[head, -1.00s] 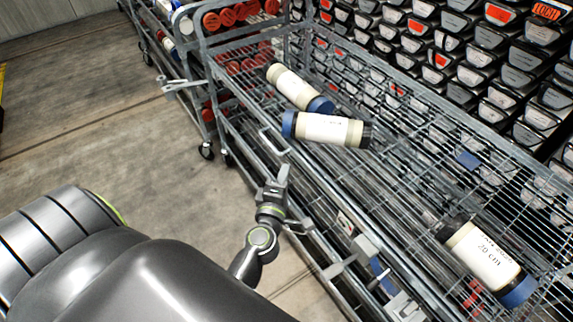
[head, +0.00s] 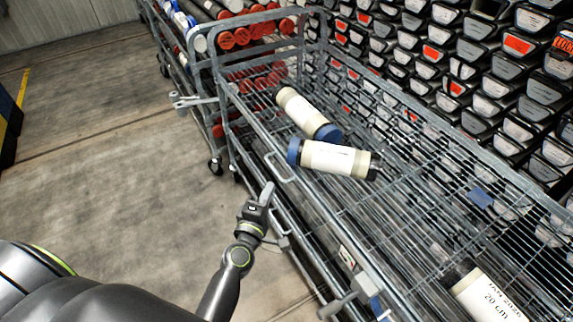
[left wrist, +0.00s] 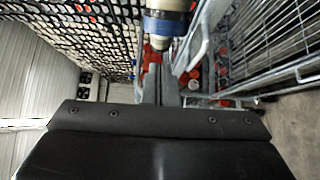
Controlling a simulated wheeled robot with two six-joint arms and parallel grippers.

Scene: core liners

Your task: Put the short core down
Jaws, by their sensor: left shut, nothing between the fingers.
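A core with a "20 cm" label (head: 488,297) lies on the wire cart (head: 420,250) at the lower right, partly cut off by the frame edge. Two more cores lie on the cart: one with a blue cap at its left end (head: 335,158), and one behind it (head: 303,110), their blue caps close together. My left gripper (head: 267,194) is shut and empty, beside the cart's near side rail. In the left wrist view the left gripper (left wrist: 160,85) points at the cart area, and a blue-banded core end (left wrist: 166,24) shows above it. My right gripper is not in view.
A second cart with red-capped tubes (head: 240,37) stands behind at the left. Racks of dark core boxes (head: 450,60) line the far side. Concrete floor (head: 110,170) is open at the left. The cart's middle deck is bare.

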